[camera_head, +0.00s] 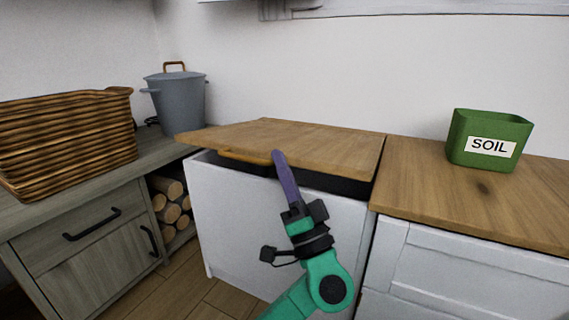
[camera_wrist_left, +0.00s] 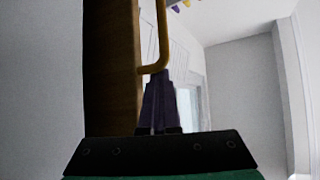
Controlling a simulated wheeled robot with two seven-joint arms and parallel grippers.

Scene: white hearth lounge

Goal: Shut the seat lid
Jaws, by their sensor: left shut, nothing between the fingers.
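The wooden seat lid (camera_head: 310,142) sits on the white bench box (camera_head: 240,215) in the head view, slightly raised at the front. A dark gap (camera_head: 335,184) shows under its front edge. The lid's brass-coloured handle (camera_head: 243,156) runs along that edge. My left gripper (camera_head: 279,157) is shut and empty, its purple fingertips at the front edge near the handle's right end. In the left wrist view the lid (camera_wrist_left: 126,65) stands beside the fingers (camera_wrist_left: 159,95), and the handle (camera_wrist_left: 163,40) passes by their tips. I cannot tell whether they touch.
A green soil box (camera_head: 487,140) stands on the wooden counter (camera_head: 480,200) at right. A wicker basket (camera_head: 65,140) and a grey lidded bin (camera_head: 177,100) stand on the left cabinet (camera_head: 85,240). Logs (camera_head: 172,205) fill a nook beside the bench. The lid's top is clear.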

